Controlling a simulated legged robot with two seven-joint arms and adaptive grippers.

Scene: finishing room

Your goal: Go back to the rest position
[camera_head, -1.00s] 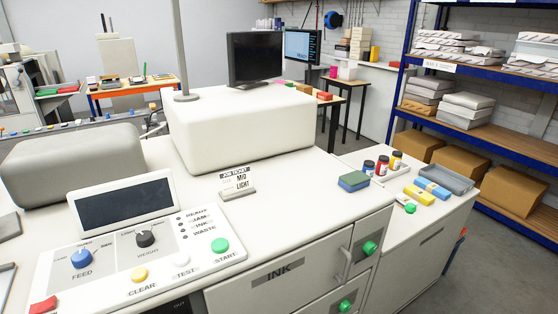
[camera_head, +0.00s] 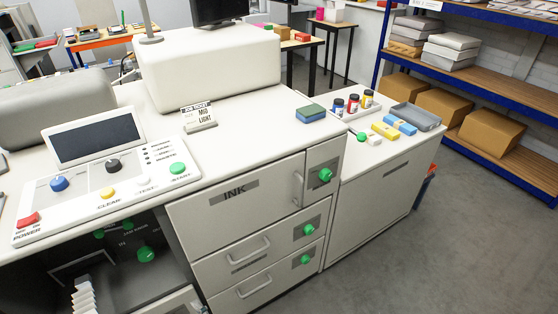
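Neither of my grippers nor my arms show in the head view. In front of me stands a grey-white machine with a control panel (camera_head: 130,185) holding a dark screen (camera_head: 100,142), a blue knob (camera_head: 59,184), a black knob (camera_head: 112,166), a red power button (camera_head: 28,219), a yellow button (camera_head: 107,192) and a green start button (camera_head: 178,168). A job ticket sign (camera_head: 199,116) reading "MID LIGHT" stands on the top. The ink door (camera_head: 238,195) and the drawers below it, with green knobs (camera_head: 325,175), look shut.
An open bay with a green knob (camera_head: 146,254) and a white stack (camera_head: 84,297) is at lower left. A side cabinet (camera_head: 375,185) carries small bottles (camera_head: 352,103), a grey tray (camera_head: 416,117) and coloured blocks. Blue shelving (camera_head: 470,50) stands at right. The grey floor (camera_head: 455,250) at lower right is clear.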

